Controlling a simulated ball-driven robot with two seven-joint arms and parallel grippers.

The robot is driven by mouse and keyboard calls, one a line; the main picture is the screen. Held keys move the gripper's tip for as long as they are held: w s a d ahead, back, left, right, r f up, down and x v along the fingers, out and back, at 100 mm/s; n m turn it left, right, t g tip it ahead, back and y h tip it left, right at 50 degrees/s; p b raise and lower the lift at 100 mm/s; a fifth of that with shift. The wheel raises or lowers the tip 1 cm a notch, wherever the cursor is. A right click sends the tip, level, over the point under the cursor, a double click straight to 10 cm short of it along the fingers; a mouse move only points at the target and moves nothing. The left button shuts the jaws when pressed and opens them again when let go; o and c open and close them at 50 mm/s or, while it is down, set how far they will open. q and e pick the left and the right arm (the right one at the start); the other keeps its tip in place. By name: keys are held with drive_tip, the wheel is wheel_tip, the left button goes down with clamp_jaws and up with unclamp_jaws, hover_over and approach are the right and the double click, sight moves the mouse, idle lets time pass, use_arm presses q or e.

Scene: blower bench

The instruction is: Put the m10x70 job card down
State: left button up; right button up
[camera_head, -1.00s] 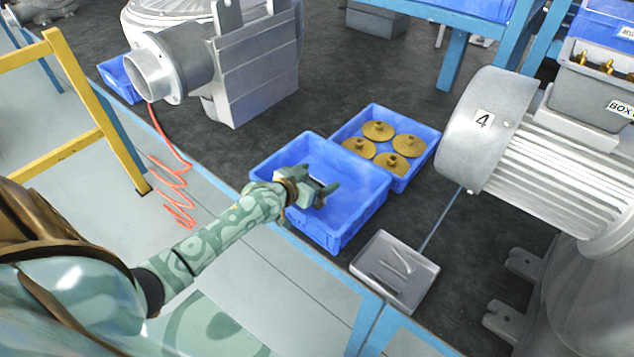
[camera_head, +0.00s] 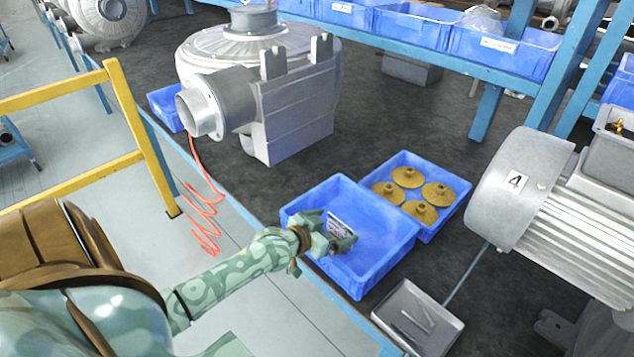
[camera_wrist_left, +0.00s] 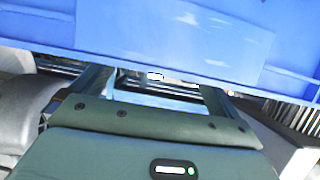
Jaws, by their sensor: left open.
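A small white card with dark print (camera_head: 341,228), which looks like the job card, shows at the blue bin (camera_head: 374,272) just beyond my left gripper. Its print is too small to read. My left gripper (camera_head: 338,238) is over the near side of that bin, with its fingers apart. The fingers partly cover the card, and I cannot tell whether they touch it. In the left wrist view, the open fingers (camera_wrist_left: 155,88) point towards a blue bin surface (camera_wrist_left: 160,30). My right gripper is not in view.
A second blue bin (camera_head: 452,218) holds several brass-coloured flanged parts. A grey tray (camera_head: 410,325) with thin rods is at the front right. A motor marked 4 (camera_head: 530,190) stands right, a blower (camera_head: 285,100) behind. A yellow rail (camera_head: 150,140) is at the left.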

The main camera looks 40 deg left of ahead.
use_arm(q)
drive_tip(key=p+v, duration=0.1)
drive_tip(key=v, duration=0.6)
drive_tip(key=shift+p, duration=0.3)
drive_tip(key=shift+d, duration=0.15)
